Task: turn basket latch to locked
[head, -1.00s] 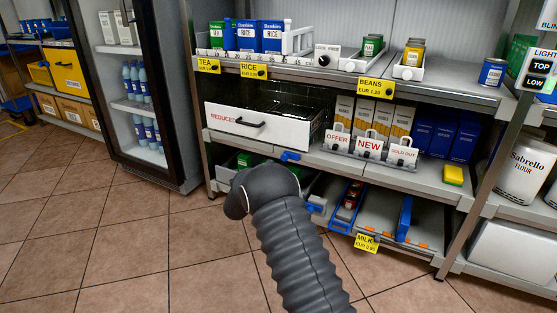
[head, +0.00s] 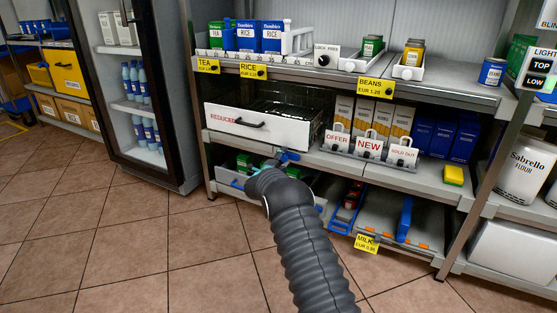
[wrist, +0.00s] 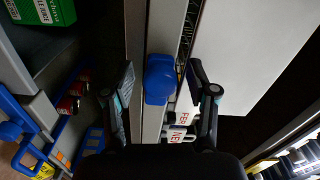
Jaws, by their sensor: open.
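The blue basket latch (head: 291,156) sits on the shelf's front edge, just below the right end of the white REDUCED basket (head: 255,127). In the wrist view the blue latch (wrist: 159,80) lies between the two fingers of my gripper (wrist: 162,74), with visible space on both sides. My gripper (head: 268,168) is open and empty; in the head view it is small and partly hidden by my own arm. The basket (wrist: 245,55) also shows as a pale panel right of the fingers. I cannot tell how deep the fingers reach around the latch.
OFFER, NEW (head: 369,148) and SOLD OUT signs stand right of the basket on the same shelf. Below are a bin with green packs (head: 243,162), a blue-edged rail with cans (head: 347,205) and the MILK label (head: 366,243). The floor in front is clear.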

